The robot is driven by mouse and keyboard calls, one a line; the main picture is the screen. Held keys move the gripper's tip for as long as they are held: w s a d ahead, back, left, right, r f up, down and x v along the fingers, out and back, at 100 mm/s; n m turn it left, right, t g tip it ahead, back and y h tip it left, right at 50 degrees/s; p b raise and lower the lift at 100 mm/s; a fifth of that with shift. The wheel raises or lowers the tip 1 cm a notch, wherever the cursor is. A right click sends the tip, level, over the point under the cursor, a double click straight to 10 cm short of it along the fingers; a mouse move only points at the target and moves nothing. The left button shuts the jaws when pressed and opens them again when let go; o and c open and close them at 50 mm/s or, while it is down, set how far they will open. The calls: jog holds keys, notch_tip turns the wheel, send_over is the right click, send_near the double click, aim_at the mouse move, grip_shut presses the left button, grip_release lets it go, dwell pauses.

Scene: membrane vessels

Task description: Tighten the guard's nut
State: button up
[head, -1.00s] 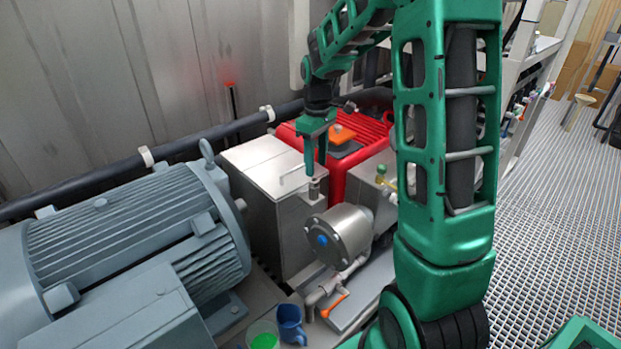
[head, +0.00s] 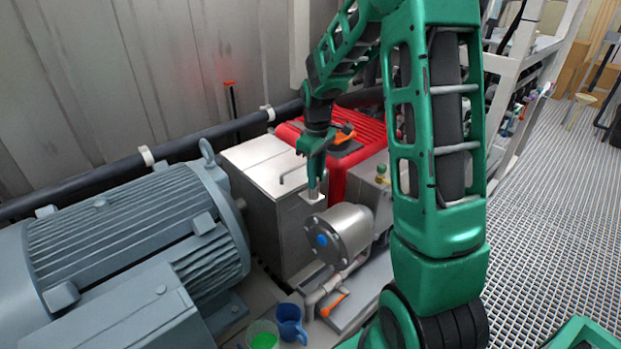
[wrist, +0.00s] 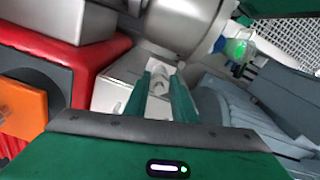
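The guard (head: 262,215) is the grey metal box between the large motor and the red machine. Its nut (head: 313,196) sits on a small bright tab at the box's right side. My gripper (head: 314,187) points straight down over the nut, and in the head view it is seen nearly edge-on. In the wrist view the two green fingers (wrist: 160,85) stand close on either side of the pale metal nut (wrist: 157,84) and look shut on it. The exact contact at the fingertips is small and partly hidden.
The blue-grey motor (head: 130,235) fills the left. A silver round housing (head: 345,232) with a blue centre stands just in front of the nut. The red machine (head: 365,140) is behind. A blue mug (head: 290,322) and a cup with green contents (head: 263,337) stand below.

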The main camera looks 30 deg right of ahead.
jog(key=shift+o, duration=0.2)
jog(key=shift+a, duration=0.45)
jog(key=shift+d, duration=0.2)
jog(key=shift+c, duration=0.2)
jog(key=shift+d, duration=0.15)
jog(key=m, duration=0.4)
jog(key=shift+s, duration=0.1)
jog(key=m, duration=0.3)
jog(key=shift+a+m, duration=0.2)
jog(key=shift+m, duration=0.2)
jog(key=m, duration=0.3)
jog(key=shift+a, duration=0.1)
jog(key=shift+f+m, duration=0.1)
jog(key=shift+m, duration=1.8)
